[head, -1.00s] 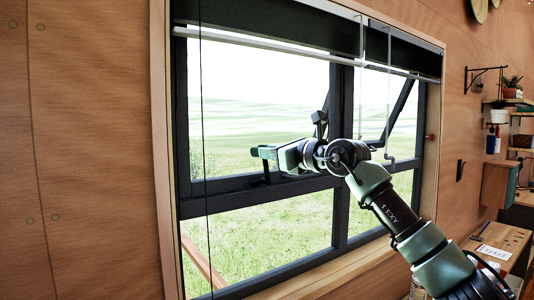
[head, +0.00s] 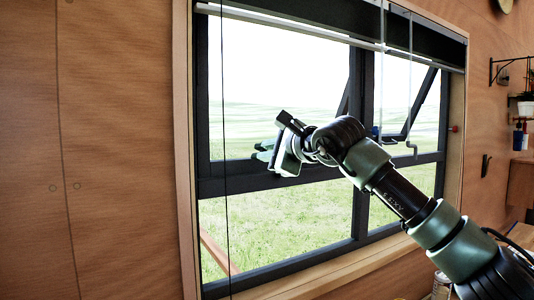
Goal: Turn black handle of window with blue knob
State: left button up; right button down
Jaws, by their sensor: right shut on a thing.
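The window (head: 275,185) has a black frame and fills the middle of the head view. Its left pane lies behind my right gripper (head: 266,154). The gripper is at the middle crossbar and is shut on the black handle, which is mostly hidden behind its fingers and wrist. The exact angle of the handle cannot be told. A small blue spot (head: 375,131), possibly the blue knob, shows just right of my arm on the window's middle post. My left gripper is not in view.
The upper right sash (head: 422,102) is tilted open. A grey crank rod (head: 411,120) hangs in front of it. A red knob (head: 454,128) is on the right frame. A wooden sill (head: 330,275) runs below, and shelves with items (head: 522,108) stand at far right.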

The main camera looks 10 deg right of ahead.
jog(key=shift+s+a+f+n+h+b, duration=0.1)
jog(key=shift+a+f+n+h+b, duration=0.15)
jog(key=shift+f+n+b, duration=0.4)
jog(key=shift+s+a+f+n+h+b, duration=0.1)
jog(key=shift+a+f+n+h+b, duration=0.1)
jog(key=shift+f+n+b, duration=0.45)
jog(key=shift+f+n, duration=0.15)
jog(key=shift+n, duration=0.25)
jog(key=c, duration=1.5)
grip_release()
jog(key=shift+o, duration=0.2)
jog(key=b, duration=0.3)
send_near(251, 165)
jog(key=shift+v, duration=0.75)
jog(key=shift+f, duration=0.1)
jog(key=shift+c, duration=0.3)
